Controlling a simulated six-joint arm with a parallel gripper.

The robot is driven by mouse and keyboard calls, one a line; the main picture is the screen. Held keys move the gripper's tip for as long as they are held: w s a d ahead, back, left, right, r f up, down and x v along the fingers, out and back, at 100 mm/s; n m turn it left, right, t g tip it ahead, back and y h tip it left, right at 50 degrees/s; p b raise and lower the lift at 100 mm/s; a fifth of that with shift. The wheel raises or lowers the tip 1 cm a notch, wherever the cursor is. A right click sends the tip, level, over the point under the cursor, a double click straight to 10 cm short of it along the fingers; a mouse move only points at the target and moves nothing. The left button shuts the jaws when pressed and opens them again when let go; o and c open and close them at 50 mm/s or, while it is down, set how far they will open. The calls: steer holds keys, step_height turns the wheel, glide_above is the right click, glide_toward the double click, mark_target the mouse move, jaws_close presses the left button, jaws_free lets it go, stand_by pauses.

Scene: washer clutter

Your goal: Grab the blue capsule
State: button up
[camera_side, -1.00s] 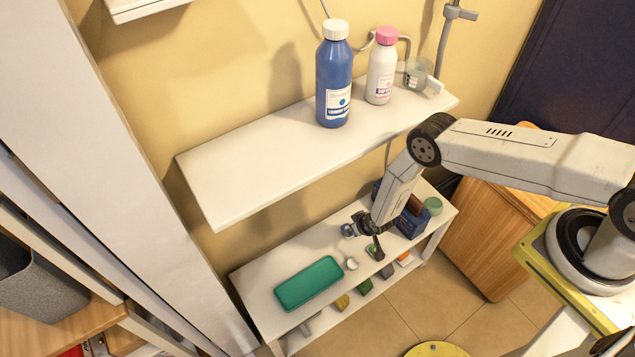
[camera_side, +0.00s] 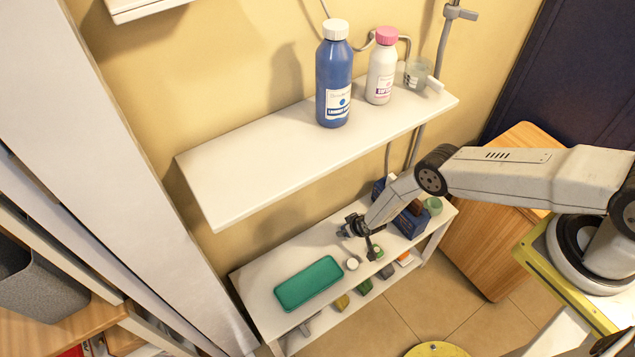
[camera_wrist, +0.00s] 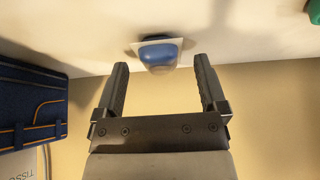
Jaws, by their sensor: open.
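The blue capsule (camera_wrist: 159,52) is a small rounded blue piece on a white square base or card on the pale shelf, in the wrist view. My gripper (camera_wrist: 160,66) is open and empty, its two dark fingers pointing toward the capsule with one on each side. The capsule lies just past the fingertips, roughly centred between them, and no contact shows. In the side view my gripper (camera_side: 358,238) is low over the lower shelf, and I cannot make out the capsule there.
On the lower shelf (camera_side: 262,275) are a green tray (camera_side: 308,284), a small white round item (camera_side: 352,263) and a blue organizer (camera_side: 411,223). The organizer (camera_wrist: 30,108) is at left in the wrist view. The upper shelf (camera_side: 245,175) overhangs, holding a blue bottle (camera_side: 334,75) and a white bottle (camera_side: 381,68).

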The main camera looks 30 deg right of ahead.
steer(key=shift+w+f, duration=0.1)
steer(key=shift+f, duration=0.1)
stand_by(0.5)
jaws_close()
steer(key=shift+r, duration=0.25)
steer(key=shift+r, duration=1.35)
steer(key=s+d+r, duration=0.1)
steer(key=s+r, duration=0.8)
steer(key=s, duration=0.5)
steer(key=shift+d+r, duration=0.15)
steer(key=shift+r, duration=0.25)
